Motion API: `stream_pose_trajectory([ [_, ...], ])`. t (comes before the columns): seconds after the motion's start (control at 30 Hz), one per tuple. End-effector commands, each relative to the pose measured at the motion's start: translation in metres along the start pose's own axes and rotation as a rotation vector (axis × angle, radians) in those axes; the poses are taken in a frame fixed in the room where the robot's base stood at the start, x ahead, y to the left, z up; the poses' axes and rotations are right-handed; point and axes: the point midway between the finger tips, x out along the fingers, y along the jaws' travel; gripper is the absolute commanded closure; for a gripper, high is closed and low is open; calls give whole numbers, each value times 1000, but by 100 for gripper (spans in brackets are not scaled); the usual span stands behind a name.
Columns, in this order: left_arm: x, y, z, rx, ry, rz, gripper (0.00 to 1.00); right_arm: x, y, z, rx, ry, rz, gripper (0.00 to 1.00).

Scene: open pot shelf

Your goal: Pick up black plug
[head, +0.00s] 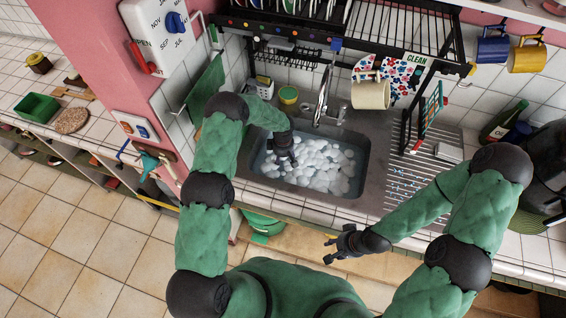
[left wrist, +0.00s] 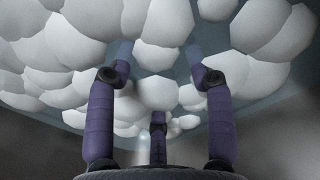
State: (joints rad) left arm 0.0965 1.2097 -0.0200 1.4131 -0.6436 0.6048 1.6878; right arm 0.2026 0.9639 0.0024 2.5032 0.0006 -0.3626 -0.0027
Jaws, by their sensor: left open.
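No black plug shows in either view; the white foam (head: 318,166) hides most of the sink basin. My left gripper (head: 283,160) reaches down into the left part of the sink (head: 375,150). In the left wrist view its fingers (left wrist: 158,95) are spread apart, with nothing visible between them but foam (left wrist: 155,45) and water. My right gripper (head: 340,243) is in front of the counter, away from the sink. Its fingers look spread and hold nothing visible.
A faucet (head: 322,95) stands behind the sink. A black dish rack (head: 400,30) hangs above, with a cream mug (head: 371,95) below it. A ribbed drainboard (head: 415,180) lies right of the sink. A green bottle (head: 503,120) stands further right.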

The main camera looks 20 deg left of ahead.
Motion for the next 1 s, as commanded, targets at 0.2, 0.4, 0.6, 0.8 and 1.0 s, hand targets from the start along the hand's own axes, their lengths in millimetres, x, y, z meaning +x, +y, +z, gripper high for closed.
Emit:
stream_pose_trajectory([
  [0.2, 4, 0, 0, 0, 1, 2, 47, 0, 0, 0, 0, 0, 0, 60],
  [0.4, 4, 0, 0, 0, 1, 1, 75, 0, 0, 0, 0, 0, 0, 60],
  [0.6, 4, 0, 0, 0, 0, 1, 100, 0, 0, 0, 0, 0, 0, 60],
  [0.8, 3, 0, 0, 0, 0, 1, 100, 0, 0, 0, 0, 0, 0, 60],
  [1.0, -11, 1, -1, 0, 2, 3, 100, 0, 0, 0, 0, 0, 0, 60],
])
